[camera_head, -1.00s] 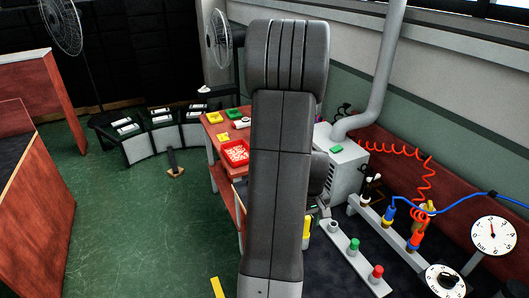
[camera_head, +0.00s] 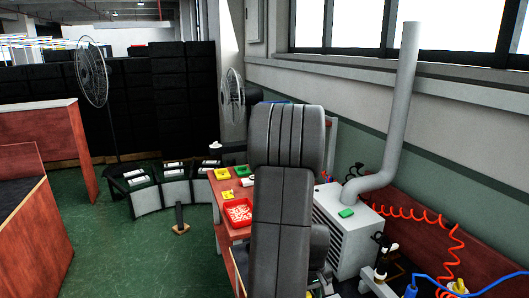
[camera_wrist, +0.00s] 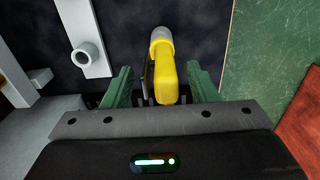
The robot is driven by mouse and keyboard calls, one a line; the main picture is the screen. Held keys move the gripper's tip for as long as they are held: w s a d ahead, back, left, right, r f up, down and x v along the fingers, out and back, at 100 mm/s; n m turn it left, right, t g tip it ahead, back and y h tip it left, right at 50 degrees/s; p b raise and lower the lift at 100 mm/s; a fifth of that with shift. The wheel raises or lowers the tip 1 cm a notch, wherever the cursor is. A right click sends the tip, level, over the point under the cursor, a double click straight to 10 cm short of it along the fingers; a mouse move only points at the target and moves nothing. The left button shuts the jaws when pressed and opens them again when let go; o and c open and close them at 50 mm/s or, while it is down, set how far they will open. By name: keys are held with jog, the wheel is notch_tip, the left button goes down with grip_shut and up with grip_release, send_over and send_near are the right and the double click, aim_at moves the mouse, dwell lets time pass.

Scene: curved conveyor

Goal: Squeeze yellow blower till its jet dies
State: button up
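In the wrist view the yellow blower (camera_wrist: 166,72) points up the picture, with a grey end at its far tip and a dark strip along its left side. My gripper (camera_wrist: 159,68) is open, with one green finger on each side of the blower. Gaps show between the blower and both fingers. No jet can be made out. In the head view my own arm hides the gripper, and I cannot make out the blower.
A white bar with a round grey socket (camera_wrist: 87,55) lies left of the blower in the wrist view. In the head view, a red table with a red tray (camera_head: 238,212), a grey box with a pipe (camera_head: 347,232) and a coiled red hose (camera_head: 448,240) surround my arm. Green floor is open at left.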

jog(key=c, duration=0.7)
jog(key=shift+o, duration=0.2)
jog(key=shift+r, duration=0.15)
jog(key=shift+r+p, duration=3.1)
jog(key=shift+r, duration=1.05)
